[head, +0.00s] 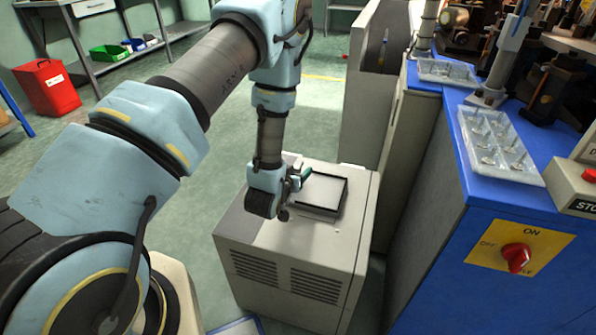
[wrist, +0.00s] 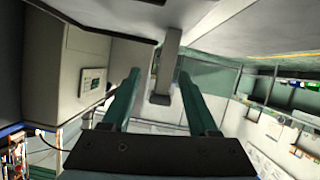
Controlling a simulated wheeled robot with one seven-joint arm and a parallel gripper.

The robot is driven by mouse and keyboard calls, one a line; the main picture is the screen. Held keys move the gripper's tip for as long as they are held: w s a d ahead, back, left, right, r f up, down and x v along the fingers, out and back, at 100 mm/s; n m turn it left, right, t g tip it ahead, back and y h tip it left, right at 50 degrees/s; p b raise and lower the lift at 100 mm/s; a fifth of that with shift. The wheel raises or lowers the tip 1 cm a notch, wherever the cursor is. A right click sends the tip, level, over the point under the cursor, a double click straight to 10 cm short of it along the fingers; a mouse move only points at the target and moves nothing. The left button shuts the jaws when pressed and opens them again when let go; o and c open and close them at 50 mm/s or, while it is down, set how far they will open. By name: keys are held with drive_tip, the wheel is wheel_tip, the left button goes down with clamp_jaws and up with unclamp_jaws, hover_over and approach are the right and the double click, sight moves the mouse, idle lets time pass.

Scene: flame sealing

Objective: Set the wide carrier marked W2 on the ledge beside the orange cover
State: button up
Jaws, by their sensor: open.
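My gripper (head: 302,174) is just above or at the top of a grey cabinet, beside a black-rimmed square frame (head: 320,193). In the wrist view its two teal fingers (wrist: 157,80) stand apart with nothing held between them; a grey post shows beyond them. Two clear compartmented carriers lie on the blue bench: a larger one (head: 499,145) near the front edge and a smaller-looking one (head: 447,72) farther back. Both hold small pieces. No W2 mark is readable on either. I cannot make out an orange cover or its ledge.
The grey cabinet (head: 297,275) stands left of the blue bench (head: 490,205). A switch panel (head: 515,254) and a stop-button box (head: 577,186) are at the bench's right front. A red bin (head: 47,88) stands far left. Open green floor lies between.

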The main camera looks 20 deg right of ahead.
drive_tip(key=shift+a, duration=0.1)
drive_tip(key=v, duration=1.2)
drive_tip(key=shift+p, duration=0.4)
